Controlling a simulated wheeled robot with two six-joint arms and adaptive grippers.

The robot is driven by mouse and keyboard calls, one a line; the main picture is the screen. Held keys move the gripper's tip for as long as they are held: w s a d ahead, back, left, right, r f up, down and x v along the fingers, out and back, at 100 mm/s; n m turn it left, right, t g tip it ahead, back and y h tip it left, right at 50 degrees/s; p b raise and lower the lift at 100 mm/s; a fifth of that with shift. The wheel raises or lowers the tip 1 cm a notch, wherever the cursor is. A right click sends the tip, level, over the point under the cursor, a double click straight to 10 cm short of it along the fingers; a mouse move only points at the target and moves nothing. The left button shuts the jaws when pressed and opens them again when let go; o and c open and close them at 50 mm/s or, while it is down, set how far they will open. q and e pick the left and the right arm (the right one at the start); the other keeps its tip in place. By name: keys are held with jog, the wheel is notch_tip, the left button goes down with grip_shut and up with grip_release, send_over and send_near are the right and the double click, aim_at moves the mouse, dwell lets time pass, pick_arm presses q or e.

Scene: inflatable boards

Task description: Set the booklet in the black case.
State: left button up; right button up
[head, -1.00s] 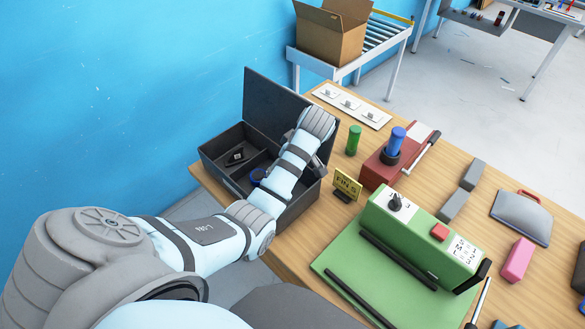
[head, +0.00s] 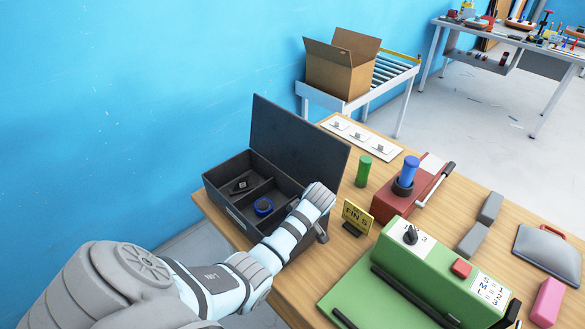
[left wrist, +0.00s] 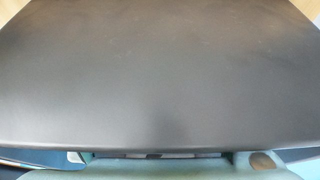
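The black case (head: 228,207) stands open at the left end of the table, its lid (head: 297,140) raised at the back. Dividers split its inside. A small dark item (head: 239,186) lies in the left compartment and a blue ring-shaped item (head: 263,206) in a nearer one. My left arm reaches over the case's right front corner. Only a dark bit of my left gripper (head: 321,236) shows past the wrist, so its fingers are hidden. A dark grey surface (left wrist: 160,75) fills most of the left wrist view. I cannot make out the booklet. My right gripper is not in view.
A FIN 5 sign (head: 357,216), a green cylinder (head: 363,171), a red device (head: 425,188) and a green machine (head: 440,255) stand right of the case. A white panel (head: 363,139) lies behind. A blue wall is at the left.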

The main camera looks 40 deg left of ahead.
pick_arm(q)
jog(key=o, duration=0.4)
jog(key=shift+o, duration=0.2)
jog(key=shift+r, duration=0.1)
jog(key=p+v, duration=0.2)
jog(key=v, duration=1)
jog(key=shift+r, duration=0.15)
